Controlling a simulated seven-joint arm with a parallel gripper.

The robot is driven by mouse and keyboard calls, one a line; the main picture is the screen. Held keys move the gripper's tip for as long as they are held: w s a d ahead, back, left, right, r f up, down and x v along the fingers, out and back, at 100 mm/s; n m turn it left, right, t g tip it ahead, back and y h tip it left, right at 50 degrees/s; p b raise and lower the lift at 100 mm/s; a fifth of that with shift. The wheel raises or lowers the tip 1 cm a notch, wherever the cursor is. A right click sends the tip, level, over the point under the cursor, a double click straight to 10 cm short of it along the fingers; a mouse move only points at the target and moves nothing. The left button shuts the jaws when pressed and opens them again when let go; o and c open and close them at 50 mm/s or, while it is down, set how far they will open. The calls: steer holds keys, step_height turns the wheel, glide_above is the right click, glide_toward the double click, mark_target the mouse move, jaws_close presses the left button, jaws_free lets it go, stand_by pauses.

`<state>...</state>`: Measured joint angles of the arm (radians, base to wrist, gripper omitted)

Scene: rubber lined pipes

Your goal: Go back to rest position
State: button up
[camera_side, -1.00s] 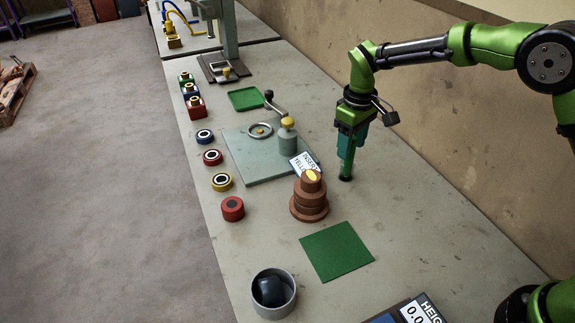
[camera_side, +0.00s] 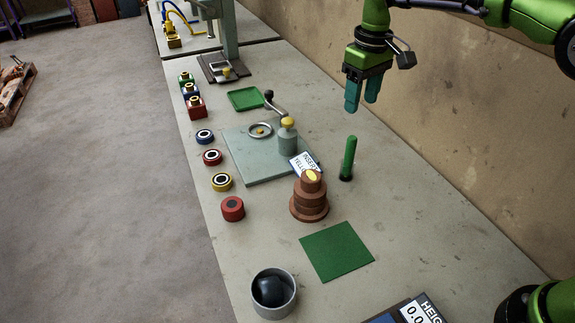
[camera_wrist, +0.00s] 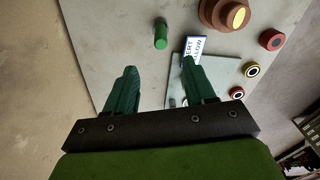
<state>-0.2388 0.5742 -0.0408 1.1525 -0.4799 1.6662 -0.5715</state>
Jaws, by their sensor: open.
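My gripper (camera_side: 362,97) hangs above the back part of the table, fingers pointing down, open and empty. In the wrist view its two teal fingers (camera_wrist: 158,75) are spread apart with nothing between them. A green rod (camera_side: 348,158) stands upright on the table below my gripper, clear of the fingers. It also shows in the wrist view (camera_wrist: 161,34), beyond the fingertips.
A brown stepped cylinder (camera_side: 310,196) with a yellow top stands left of the rod. A grey plate (camera_side: 250,168) carries a lever fixture (camera_side: 288,138). A green mat (camera_side: 337,250), a grey cup (camera_side: 274,293) and several coloured rings line the table. The wall (camera_side: 450,110) is close behind.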

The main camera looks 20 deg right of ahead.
steer(key=s+d+r+m+t+y, duration=0.1)
steer(key=s+d+m+t, duration=0.2)
steer(key=s, duration=1)
steer(key=s+d+r+m+t+y, duration=0.1)
steer(key=s+d+m+t, duration=0.3)
steer(key=s, duration=0.9)
steer(key=shift+d+r, duration=0.25)
steer(key=shift+r, duration=0.45)
